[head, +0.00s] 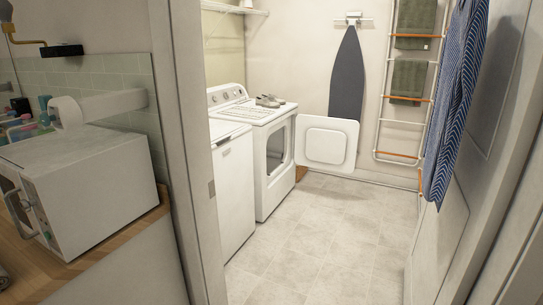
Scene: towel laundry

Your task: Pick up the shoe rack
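A pair of grey shoes (268,101) sits on top of the white front-loading dryer (282,185) in the laundry room. A pale, slatted flat piece (255,112) lies under or beside the shoes on the dryer top. It may be the shoe rack, but it is too small and too close in colour to the dryer to be sure. The dryer's door (327,145) stands wide open to the right. Neither of my grippers is in view.
A doorway frame (183,150) stands at left, with a white microwave (85,185) on a counter outside it. A white top-loading washer (233,190) is before the dryer. An ironing board (347,75) hangs behind. The tiled floor (320,240) is clear. Striped cloth (455,100) hangs at right.

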